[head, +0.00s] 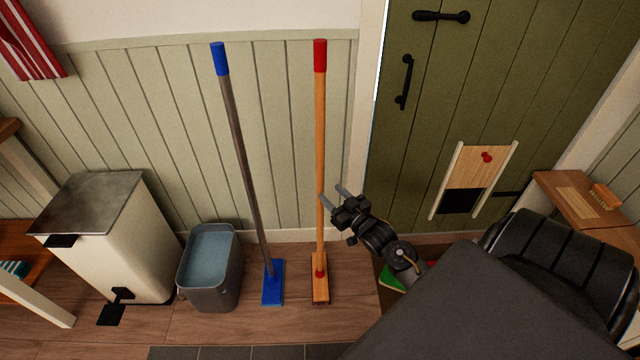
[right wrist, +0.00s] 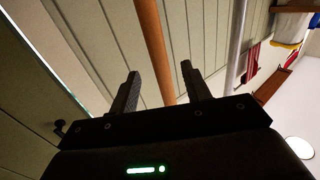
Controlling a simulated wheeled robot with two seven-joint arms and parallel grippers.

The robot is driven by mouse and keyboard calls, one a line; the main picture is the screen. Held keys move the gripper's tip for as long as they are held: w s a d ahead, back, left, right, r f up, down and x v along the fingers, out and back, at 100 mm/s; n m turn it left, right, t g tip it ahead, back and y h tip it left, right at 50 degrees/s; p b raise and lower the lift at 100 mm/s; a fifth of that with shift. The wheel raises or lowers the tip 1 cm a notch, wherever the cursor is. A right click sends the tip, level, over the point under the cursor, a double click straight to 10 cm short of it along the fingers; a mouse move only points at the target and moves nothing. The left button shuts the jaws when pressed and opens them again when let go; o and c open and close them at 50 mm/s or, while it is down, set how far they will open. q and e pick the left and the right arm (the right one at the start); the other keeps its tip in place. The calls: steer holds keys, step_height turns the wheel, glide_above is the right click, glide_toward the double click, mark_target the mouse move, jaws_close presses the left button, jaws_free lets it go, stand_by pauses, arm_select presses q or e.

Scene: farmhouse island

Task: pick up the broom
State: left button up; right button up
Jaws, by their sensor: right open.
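The broom (head: 320,150) leans upright against the green panelled wall, with a wooden handle, a red top grip and a wooden head on the floor. My right gripper (head: 333,197) is open beside the lower half of the handle, just to its right. In the right wrist view the broom's handle (right wrist: 155,50) shows beyond the gap between the two open fingers (right wrist: 160,85). Whether the fingers reach around the handle cannot be told. My left gripper is not in view.
A blue-headed mop (head: 246,160) with a grey handle leans left of the broom. A grey bucket of water (head: 184,285) and a pedal bin (head: 150,245) stand further left. A green door (head: 430,130) with a small flap is at right.

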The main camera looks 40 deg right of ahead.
mark_target(323, 184)
steer(key=shift+w+d, duration=0.15)
steer(key=shift+w, duration=1.65)
steer(key=shift+w+d, duration=0.15)
steer(key=shift+w, duration=1.6)
steer(key=shift+r, duration=0.1)
jaws_close()
